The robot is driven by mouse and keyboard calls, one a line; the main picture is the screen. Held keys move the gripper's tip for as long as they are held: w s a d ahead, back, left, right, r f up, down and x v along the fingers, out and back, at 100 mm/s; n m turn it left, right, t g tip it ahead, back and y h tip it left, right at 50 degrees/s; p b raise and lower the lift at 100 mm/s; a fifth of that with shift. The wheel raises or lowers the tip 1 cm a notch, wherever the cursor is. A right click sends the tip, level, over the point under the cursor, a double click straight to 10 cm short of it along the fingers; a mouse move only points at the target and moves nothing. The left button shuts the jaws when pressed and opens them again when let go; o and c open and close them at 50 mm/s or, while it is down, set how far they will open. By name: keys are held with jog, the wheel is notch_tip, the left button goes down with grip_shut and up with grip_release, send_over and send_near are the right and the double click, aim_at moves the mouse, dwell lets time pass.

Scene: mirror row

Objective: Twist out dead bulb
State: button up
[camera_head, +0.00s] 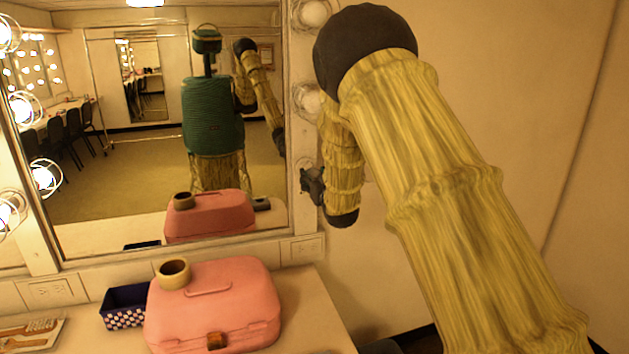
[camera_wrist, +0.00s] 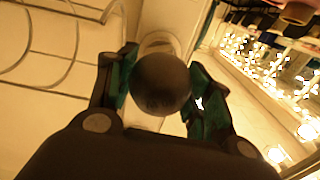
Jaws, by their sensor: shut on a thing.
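The dead bulb (camera_wrist: 160,85) is a dark grey globe in the middle of the wrist view. A pale socket (camera_wrist: 158,42) shows right behind it. I cannot tell whether the bulb is still threaded in. My gripper (camera_wrist: 162,82) has a green-padded finger on each side of the bulb and is shut on it. In the head view my gripper (camera_head: 312,185) is at the lower part of the mirror's right frame strip (camera_head: 302,235). The bulb is hidden there.
Unlit pale bulbs (camera_head: 308,100) sit above on the same strip. Lit caged bulbs (camera_head: 43,177) line the left strip. A pink case (camera_head: 215,315) with a tape roll (camera_head: 173,273) on top and a blue basket (camera_head: 125,305) stand on the counter. Wall at right is bare.

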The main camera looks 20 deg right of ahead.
jog(key=shift+n+b, duration=2.05)
jog(key=shift+n, duration=0.75)
jog(key=s+b, duration=0.1)
jog(key=s, duration=0.6)
dwell(2.9)
